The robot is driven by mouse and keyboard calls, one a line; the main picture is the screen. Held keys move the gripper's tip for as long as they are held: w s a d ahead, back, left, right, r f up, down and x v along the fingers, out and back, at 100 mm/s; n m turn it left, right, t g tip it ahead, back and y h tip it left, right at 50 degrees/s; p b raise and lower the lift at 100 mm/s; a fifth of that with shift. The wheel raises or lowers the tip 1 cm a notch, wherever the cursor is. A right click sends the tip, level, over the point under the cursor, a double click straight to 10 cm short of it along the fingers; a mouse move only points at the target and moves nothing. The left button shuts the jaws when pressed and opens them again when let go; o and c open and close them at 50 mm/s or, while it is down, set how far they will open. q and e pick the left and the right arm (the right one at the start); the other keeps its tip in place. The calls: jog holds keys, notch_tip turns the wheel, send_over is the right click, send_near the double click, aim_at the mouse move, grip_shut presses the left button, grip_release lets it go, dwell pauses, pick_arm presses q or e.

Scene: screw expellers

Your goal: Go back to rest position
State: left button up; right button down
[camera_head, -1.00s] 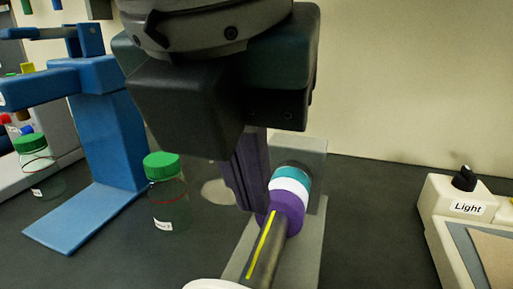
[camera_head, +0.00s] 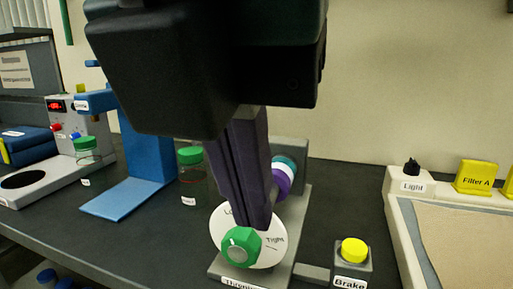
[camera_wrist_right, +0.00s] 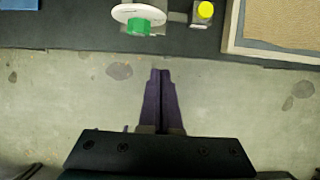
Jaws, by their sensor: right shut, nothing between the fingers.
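My right gripper (camera_head: 262,215) hangs large in the middle of the head view, with its dark purple fingers pressed together and nothing between them. In the right wrist view its shut fingers (camera_wrist_right: 161,75) point over bare grey floor, apart from the bench edge. In the head view the fingers overlap a screw device with a white dial (camera_head: 222,232), a green knob (camera_head: 241,246) and a purple, white and teal ring part (camera_head: 285,175). The wrist view shows the green knob (camera_wrist_right: 138,27) beyond the fingertips. My left gripper is out of view.
A yellow-topped brake button (camera_head: 354,250) stands right of the knob. A light box (camera_head: 411,184) with a tray and a yellow Filler A block (camera_head: 476,177) is at the right. Green-capped jars (camera_head: 190,155) and a blue stand (camera_head: 140,150) are at the left.

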jog(key=w+d+f+m+g+h, duration=0.1)
jog(key=w+d+m, duration=0.2)
jog(key=d, duration=0.6)
jog(key=w+d+m+h, duration=0.1)
jog(key=w+d+m, duration=0.25)
jog(key=d, duration=0.65)
jog(key=s+a+f+m+y, duration=0.2)
jog(key=s+a+f+m, duration=0.15)
jog(key=f, duration=0.35)
jog(key=s+a+f+m+y, duration=0.2)
jog(key=s+f+m, duration=0.2)
jog(key=f+m, duration=0.15)
jog(key=s+d+f+m+t+h, duration=0.1)
jog(key=s+d+f+m+h, duration=0.1)
jog(key=s+d+m, duration=0.5)
jog(key=s+d+f+m+h, duration=0.2)
jog(key=s+d+m, duration=0.2)
jog(key=d, duration=0.5)
jog(key=a+m+y+p, duration=0.1)
jog(key=a+m+y, duration=0.3)
jog(key=a, duration=0.7)
pick_arm(q)
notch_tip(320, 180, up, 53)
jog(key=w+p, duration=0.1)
jog(key=p, duration=5)
jog(key=shift+p, duration=0.3)
pick_arm(e)
notch_tip(320, 180, up, 51)
jog(key=shift+s+d, duration=0.15)
jog(key=shift+s, duration=0.2)
